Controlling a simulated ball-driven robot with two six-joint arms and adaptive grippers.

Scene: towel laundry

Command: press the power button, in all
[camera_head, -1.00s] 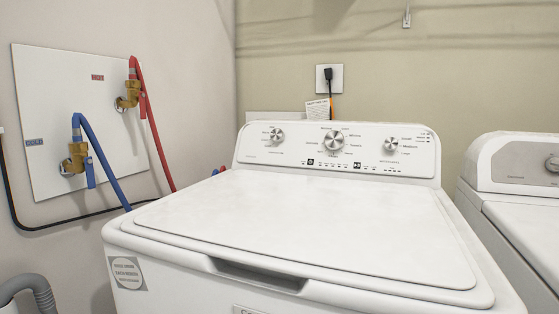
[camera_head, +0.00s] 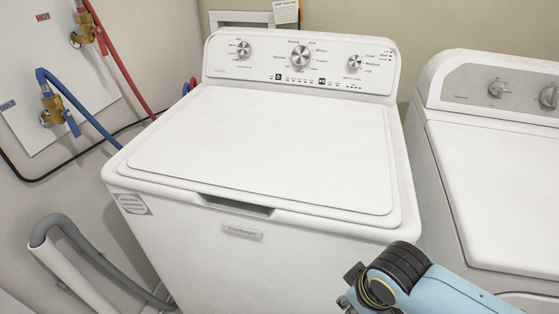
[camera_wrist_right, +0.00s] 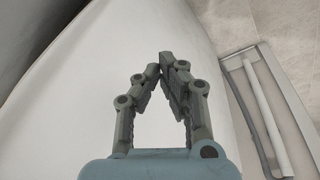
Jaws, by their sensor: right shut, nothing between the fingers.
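The white washer (camera_head: 260,140) stands in the middle of the head view with its lid shut. Its control panel (camera_head: 260,66) at the back has three knobs and a row of small marks and buttons below them. Two dark square buttons stand out, one left of centre (camera_head: 278,77) and one right of centre (camera_head: 321,81); I cannot tell which is the power button. My right gripper (camera_wrist_right: 167,68) is shut and empty in the right wrist view, in front of a white surface. In the head view my right arm is at the bottom right, well away from the panel. My left gripper is not visible.
A second white machine (camera_head: 500,180) stands close on the right with a narrow gap. Blue hose (camera_head: 85,112), red hose (camera_head: 112,52) and brass valves are on the left wall. A grey hose (camera_head: 85,250) is at the lower left. The washer's top is clear.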

